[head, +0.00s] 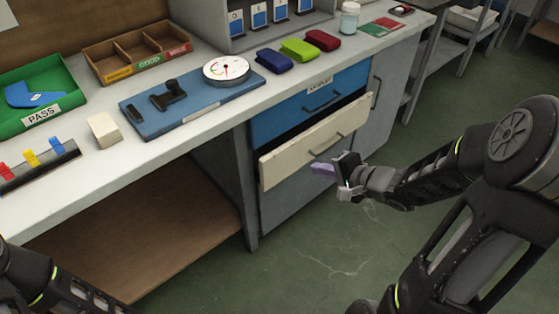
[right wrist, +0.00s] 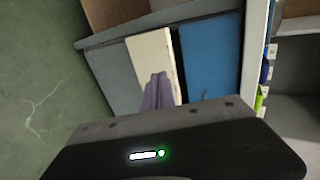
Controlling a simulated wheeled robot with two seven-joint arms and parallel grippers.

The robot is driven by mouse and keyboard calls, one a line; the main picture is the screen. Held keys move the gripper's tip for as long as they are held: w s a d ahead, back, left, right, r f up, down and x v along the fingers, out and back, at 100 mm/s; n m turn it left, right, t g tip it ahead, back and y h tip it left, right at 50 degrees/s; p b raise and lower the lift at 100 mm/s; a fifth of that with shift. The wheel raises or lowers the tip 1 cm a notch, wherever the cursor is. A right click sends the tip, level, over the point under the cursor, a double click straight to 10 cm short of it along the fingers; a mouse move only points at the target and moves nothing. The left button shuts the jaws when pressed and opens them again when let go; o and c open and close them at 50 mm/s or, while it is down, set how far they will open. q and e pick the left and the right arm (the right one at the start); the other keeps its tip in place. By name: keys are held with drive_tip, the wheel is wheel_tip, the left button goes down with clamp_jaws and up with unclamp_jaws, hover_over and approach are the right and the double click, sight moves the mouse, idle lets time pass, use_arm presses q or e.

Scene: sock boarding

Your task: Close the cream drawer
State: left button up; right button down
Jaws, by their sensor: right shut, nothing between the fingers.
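The cream drawer (head: 290,160) is pulled out of the workbench cabinet. Its front stands forward of the blue drawer (head: 290,121) above it, with a dark gap behind its top edge. It carries a dark bar handle (head: 325,146). My right gripper (head: 320,168) is shut and empty, its purple fingers pointing at the cabinet near the drawer front's lower edge. In the right wrist view the shut fingers (right wrist: 158,90) overlap the cream front (right wrist: 150,52); I cannot tell whether they touch it. My left gripper is out of view; only part of the left arm shows at lower left.
A grey drawer front (head: 285,208) is below the cream one. On the bench are a green tray (head: 72,104), a divided wooden box (head: 105,71), a blue board (head: 205,105) with a dial gauge (head: 226,70), and coloured pouches (head: 299,50). The green floor before the cabinet looks clear.

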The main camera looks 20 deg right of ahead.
drive_tip(key=b, duration=0.6)
approach(280, 154)
wheel_tip(280, 154, down, 4)
drive_tip(key=w, duration=0.2)
drive_tip(key=w+a, duration=0.1)
drive_tip(key=w, duration=0.1)
drive_tip(key=shift+a+r+b, duration=0.15)
drive_tip(key=shift+r+b, duration=0.05)
drive_tip(key=shift+b, duration=0.15)
drive_tip(key=shift+w+a+r, duration=0.1)
drive_tip(key=shift+w+a, duration=0.05)
drive_tip(key=shift+w, duration=0.45)
